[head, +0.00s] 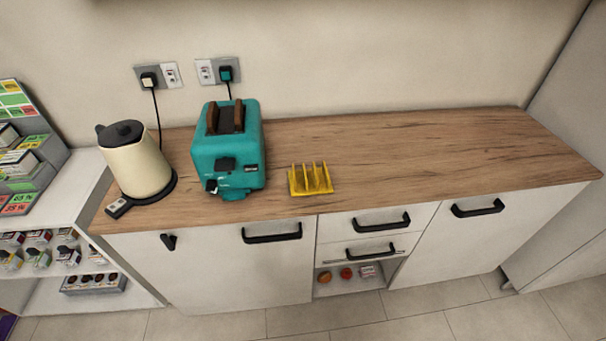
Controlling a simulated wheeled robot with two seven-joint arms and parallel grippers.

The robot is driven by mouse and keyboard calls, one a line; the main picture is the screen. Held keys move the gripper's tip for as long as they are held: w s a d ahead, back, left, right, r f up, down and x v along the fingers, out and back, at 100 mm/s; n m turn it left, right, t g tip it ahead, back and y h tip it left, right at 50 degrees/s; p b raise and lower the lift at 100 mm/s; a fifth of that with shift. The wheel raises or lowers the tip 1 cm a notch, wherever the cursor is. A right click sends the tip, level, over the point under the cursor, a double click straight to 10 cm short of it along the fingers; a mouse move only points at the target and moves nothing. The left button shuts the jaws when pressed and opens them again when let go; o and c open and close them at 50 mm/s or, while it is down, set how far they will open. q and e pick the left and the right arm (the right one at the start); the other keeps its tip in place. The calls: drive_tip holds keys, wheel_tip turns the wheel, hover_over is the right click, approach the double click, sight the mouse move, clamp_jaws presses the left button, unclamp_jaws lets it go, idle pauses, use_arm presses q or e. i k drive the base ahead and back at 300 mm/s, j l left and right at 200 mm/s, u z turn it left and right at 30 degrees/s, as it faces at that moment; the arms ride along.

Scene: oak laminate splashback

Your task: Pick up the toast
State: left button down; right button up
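Two brown slices of toast stand upright in the slots of a teal toaster (229,160) on the wooden counter, their tops sticking out. One toast (212,119) is in the left slot and the other toast (239,115) in the right slot; their lower parts are hidden inside the toaster. A yellow toast rack (311,181) stands on the counter to the right of the toaster, and I see nothing in it. Neither of my grippers is in the head view.
A cream kettle (137,166) stands close to the left of the toaster. Cords run up to wall sockets (218,71). The wooden counter (430,150) is clear right of the rack. White cabinets with black handles are below; a stocked shelf (75,187) is at the left.

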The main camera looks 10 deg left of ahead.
sight(212, 116)
drive_tip(key=i+l+u, duration=0.45)
drive_tip(key=l+u, duration=0.15)
drive_tip(key=u, duration=0.15)
drive_tip(key=i+l+u, duration=0.1)
drive_tip(key=l+u, duration=0.25)
